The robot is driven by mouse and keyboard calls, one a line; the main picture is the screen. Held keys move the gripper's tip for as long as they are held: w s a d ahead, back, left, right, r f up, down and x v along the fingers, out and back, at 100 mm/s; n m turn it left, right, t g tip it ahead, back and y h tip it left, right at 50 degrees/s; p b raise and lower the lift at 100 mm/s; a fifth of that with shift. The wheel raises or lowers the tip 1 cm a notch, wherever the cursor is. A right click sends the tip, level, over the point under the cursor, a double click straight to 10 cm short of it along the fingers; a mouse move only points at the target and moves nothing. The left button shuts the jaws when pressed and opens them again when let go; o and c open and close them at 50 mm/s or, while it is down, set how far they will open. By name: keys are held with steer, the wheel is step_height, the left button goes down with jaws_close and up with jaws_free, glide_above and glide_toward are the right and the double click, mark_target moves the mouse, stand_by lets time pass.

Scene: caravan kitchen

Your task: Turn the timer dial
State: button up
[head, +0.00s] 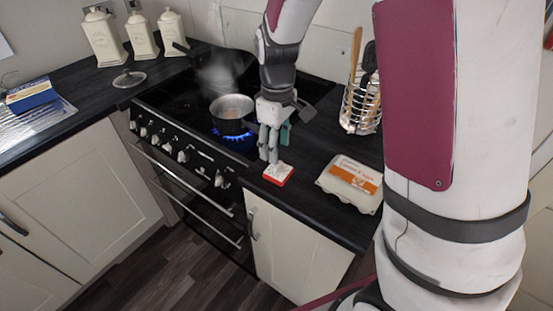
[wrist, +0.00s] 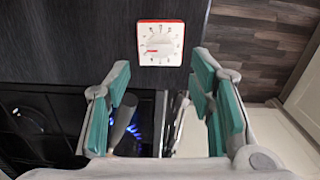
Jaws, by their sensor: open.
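The timer (head: 278,174) is a small square red-edged unit with a white face, lying on the dark counter right of the stove. In the wrist view the timer (wrist: 160,43) shows its white round dial (wrist: 158,46) with a red pointer mark toward the left. My gripper (head: 271,158) is just above and behind the timer in the head view, pointing down. In the wrist view my open gripper (wrist: 163,90) has its teal finger pads spread apart with nothing between them, and the timer lies beyond the fingertips.
A steaming pan (head: 232,107) sits over a lit blue flame on the stove. An egg carton (head: 350,182) lies right of the timer, with a wire utensil rack (head: 360,108) behind it. The counter's front edge is close to the timer.

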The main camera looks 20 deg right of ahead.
mark_target(278, 167)
step_height(278, 167, down, 6)
steer(key=shift+r, duration=0.1)
stand_by(0.4)
steer(key=c, duration=1.2)
